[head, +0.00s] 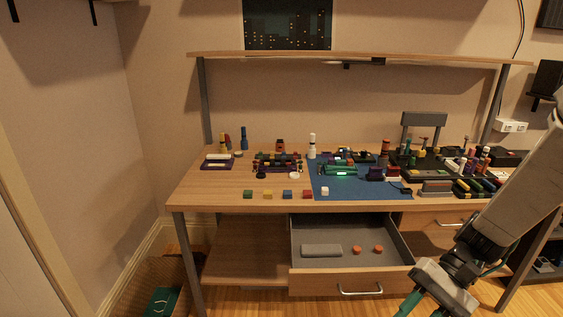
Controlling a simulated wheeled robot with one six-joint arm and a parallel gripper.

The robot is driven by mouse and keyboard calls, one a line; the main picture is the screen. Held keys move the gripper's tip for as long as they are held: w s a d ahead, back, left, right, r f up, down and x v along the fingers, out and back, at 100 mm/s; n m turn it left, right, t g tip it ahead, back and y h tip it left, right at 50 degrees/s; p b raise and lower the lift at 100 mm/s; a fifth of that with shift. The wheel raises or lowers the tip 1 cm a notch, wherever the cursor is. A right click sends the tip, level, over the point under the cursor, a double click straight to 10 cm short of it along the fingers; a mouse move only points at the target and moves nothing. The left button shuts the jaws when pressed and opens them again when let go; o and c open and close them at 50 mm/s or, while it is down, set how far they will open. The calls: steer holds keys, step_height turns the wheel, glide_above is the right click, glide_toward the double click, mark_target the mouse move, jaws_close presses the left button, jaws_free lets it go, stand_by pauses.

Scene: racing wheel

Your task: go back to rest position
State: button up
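My gripper (430,308) is at the lower right, in front of the desk and the open drawer's right front corner. It points down and its teal fingers stand apart. The fingertips run off the bottom edge of the picture, so I cannot see them whole. Nothing shows between the visible parts of the fingers. My arm comes in from the right edge and covers part of the desk's right side.
A wooden desk (225,193) holds a blue mat (335,190), several small coloured blocks and tools. An open drawer (325,283) with a grey bar (321,250) and two orange pieces sticks out below. A bin (140,285) stands at lower left.

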steer(key=s+d+r+n+t+h, duration=0.1)
steer(key=s+r+n+t+h, duration=0.1)
steer(key=r, duration=0.6)
steer(key=s+d+r+n+t+h, duration=0.1)
steer(key=s+r+n+t+h, duration=0.2)
steer(key=r+h, duration=0.4)
steer(key=shift+s+d+r+t, duration=0.4)
steer(key=shift+s+r+t, duration=0.35)
steer(key=shift+s, duration=0.3)
